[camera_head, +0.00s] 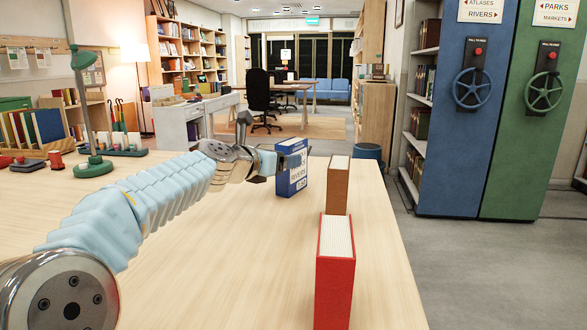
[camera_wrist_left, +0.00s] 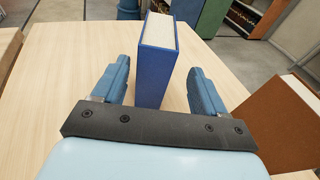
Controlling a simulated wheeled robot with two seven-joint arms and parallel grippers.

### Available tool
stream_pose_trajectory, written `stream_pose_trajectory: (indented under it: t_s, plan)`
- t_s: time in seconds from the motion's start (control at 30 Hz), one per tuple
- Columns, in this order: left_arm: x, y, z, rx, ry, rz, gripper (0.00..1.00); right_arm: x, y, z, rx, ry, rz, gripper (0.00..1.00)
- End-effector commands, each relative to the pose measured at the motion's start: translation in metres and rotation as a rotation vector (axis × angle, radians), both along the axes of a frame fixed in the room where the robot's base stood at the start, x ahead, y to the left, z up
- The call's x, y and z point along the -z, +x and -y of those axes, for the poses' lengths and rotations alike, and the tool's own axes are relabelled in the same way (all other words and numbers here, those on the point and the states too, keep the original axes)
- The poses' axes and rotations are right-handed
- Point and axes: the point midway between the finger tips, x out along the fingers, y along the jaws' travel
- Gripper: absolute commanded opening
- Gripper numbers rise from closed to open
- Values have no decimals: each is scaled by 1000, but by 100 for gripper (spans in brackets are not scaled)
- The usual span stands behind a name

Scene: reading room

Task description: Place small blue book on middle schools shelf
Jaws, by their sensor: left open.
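A small blue book (camera_head: 293,171) with a white label stands upright on the light wooden table (camera_head: 210,255), near its far right part. My left gripper (camera_head: 279,160) is at the book, and the arm comes in from the left. In the left wrist view, the blue book (camera_wrist_left: 155,78) stands between the two open fingers of my left gripper (camera_wrist_left: 158,66). A gap shows on each side, so it is not clamped. No shelf marked schools can be read. My right gripper is out of view.
A brown book (camera_head: 337,186) and a red book (camera_head: 335,270) stand upright along the table's right side. A green lamp (camera_head: 93,167) stands at left. Beyond an aisle at right are blue (camera_head: 460,130) and green (camera_head: 535,130) shelving units with handwheels, and open shelves (camera_head: 420,110).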

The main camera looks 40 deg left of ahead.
Motion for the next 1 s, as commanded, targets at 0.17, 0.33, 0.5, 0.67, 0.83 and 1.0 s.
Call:
stream_pose_trajectory:
  t_s: [0.17,0.33,0.5,0.67,0.83,1.0]
  plan:
    - [4,17,-2,0,-1,0,72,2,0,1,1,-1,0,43]
    - [5,39,-9,-1,1,-2,72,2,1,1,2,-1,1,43]
    - [7,62,-14,-1,0,0,72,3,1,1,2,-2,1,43]
    - [8,67,-14,-1,-1,1,72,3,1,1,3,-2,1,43]
    - [8,67,-14,-1,-1,0,66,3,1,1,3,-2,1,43]
    - [8,67,-14,-1,0,0,40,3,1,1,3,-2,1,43]
